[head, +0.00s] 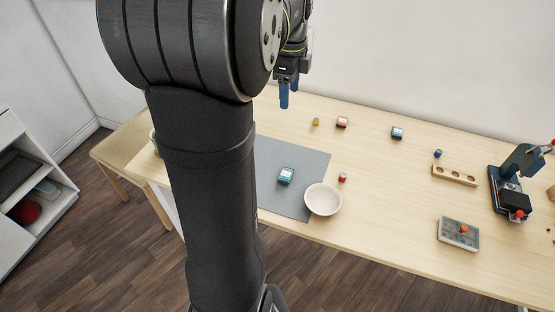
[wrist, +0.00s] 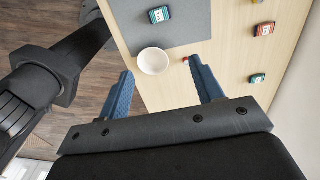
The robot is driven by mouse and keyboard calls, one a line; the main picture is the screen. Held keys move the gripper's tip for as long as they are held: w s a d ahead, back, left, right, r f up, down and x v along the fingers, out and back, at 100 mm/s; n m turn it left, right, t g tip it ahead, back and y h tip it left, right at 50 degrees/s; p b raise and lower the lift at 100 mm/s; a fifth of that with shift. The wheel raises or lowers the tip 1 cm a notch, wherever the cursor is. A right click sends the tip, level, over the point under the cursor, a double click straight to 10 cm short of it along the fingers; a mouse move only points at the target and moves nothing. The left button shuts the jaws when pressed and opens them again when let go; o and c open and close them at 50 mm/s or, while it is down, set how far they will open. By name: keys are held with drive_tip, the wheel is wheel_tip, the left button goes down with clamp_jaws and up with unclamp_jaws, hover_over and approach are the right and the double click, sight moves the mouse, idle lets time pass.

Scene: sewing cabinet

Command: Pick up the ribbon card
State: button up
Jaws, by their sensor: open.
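Three small card-like blocks with pale labels lie on the table; I cannot tell which is the ribbon card. A teal one (head: 286,175) lies on the grey mat and also shows at the top of the wrist view (wrist: 159,15). A red-orange one (head: 342,122) lies towards the back, at upper right in the wrist view (wrist: 264,29). Another teal one (head: 397,132) lies to its right, also in the wrist view (wrist: 257,78). My gripper (head: 289,96) is open and empty, its blue fingers raised above the table's back left; they also show in the wrist view (wrist: 161,68).
A white bowl (head: 323,199) stands on the grey mat's (head: 310,160) right corner, with a red spool (head: 342,177) beside it. A yellow spool (head: 316,122), a holed wooden rack (head: 454,175), a compartment tray (head: 444,242) and a dark machine (head: 512,192) stand around. The middle table is clear.

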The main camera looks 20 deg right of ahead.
wheel_tip(320, 180, down, 7)
drive_tip(key=n, duration=1.8)
approach(285, 176)
drive_tip(key=f, duration=0.3)
drive_tip(key=shift+a+f, duration=0.15)
drive_tip(key=shift+a, duration=0.05)
drive_tip(key=shift+d+f, duration=0.15)
drive_tip(key=shift+f, duration=1.2)
drive_tip(key=shift+d+f, duration=0.1)
drive_tip(key=shift+f, duration=1.25)
drive_tip(key=c, duration=1)
